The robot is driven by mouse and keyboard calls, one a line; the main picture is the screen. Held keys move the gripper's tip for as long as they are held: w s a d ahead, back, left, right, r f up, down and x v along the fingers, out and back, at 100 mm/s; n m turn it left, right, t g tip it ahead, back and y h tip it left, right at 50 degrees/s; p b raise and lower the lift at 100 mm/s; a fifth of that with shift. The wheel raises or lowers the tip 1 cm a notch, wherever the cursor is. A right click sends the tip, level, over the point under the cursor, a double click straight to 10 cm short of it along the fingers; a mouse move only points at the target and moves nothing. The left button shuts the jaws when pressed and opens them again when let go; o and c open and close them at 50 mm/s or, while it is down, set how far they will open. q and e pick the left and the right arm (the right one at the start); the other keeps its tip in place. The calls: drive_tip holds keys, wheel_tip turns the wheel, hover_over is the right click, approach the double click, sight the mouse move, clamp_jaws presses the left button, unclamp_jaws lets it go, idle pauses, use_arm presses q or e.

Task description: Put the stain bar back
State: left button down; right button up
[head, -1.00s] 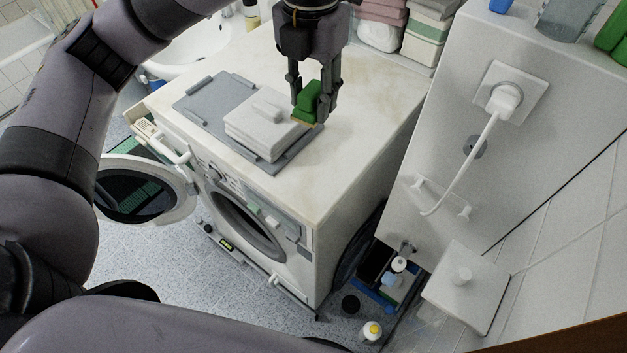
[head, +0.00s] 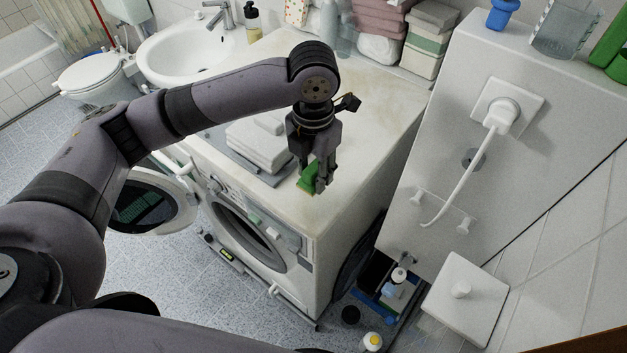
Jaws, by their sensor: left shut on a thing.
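My left gripper (head: 317,185) points down over the top of the washing machine (head: 375,120), right of the white stack. It is shut on a small green block (head: 309,176), which I take to be the stain bar. The fingers partly cover the bar. I cannot tell whether its underside touches the machine top. My right gripper is not in view.
Folded towels (head: 385,18) and boxes stand at the back. The machine's round door (head: 150,205) hangs open.

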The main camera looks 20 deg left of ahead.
sight(313, 184)
use_arm(q)
drive_tip(key=shift+f, duration=2.15)
drive_tip(key=shift+f, duration=0.1)
drive_tip(key=c, duration=1.2)
unclamp_jaws()
drive_tip(key=shift+o, duration=0.2)
drive_tip(key=shift+r, duration=0.35)
wheel_tip(313, 184, up, 12)
drive_tip(key=shift+f+b, duration=0.2)
drive_tip(key=shift+b, duration=0.55)
